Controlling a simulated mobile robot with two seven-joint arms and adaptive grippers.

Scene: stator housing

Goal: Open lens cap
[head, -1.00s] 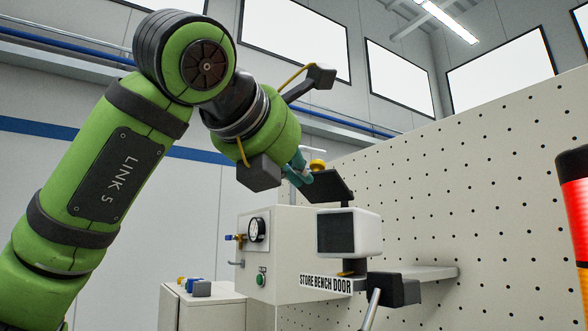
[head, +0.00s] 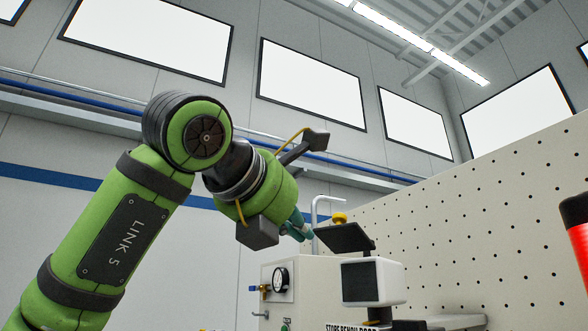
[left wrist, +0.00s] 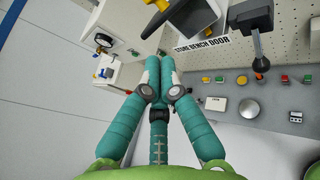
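The lens cap is a black flap (head: 343,237) raised and tilted above a white boxy unit with a dark front face (head: 360,282). In the left wrist view the dark flap (left wrist: 160,18) is at the top, partly cut off, beside the white unit (left wrist: 203,14). My left gripper (head: 303,229) is just left of the flap's left edge in the head view; I cannot tell whether it touches. In the left wrist view its teal fingers (left wrist: 160,66) come together at the tips with nothing seen between them. My right gripper is not in view.
A yellow knob (head: 340,218) shows behind the flap. A pegboard wall (head: 480,220) is on the right. A grey panel with several buttons (left wrist: 255,100) and a dark-knobbed lever (left wrist: 260,45) show in the left wrist view.

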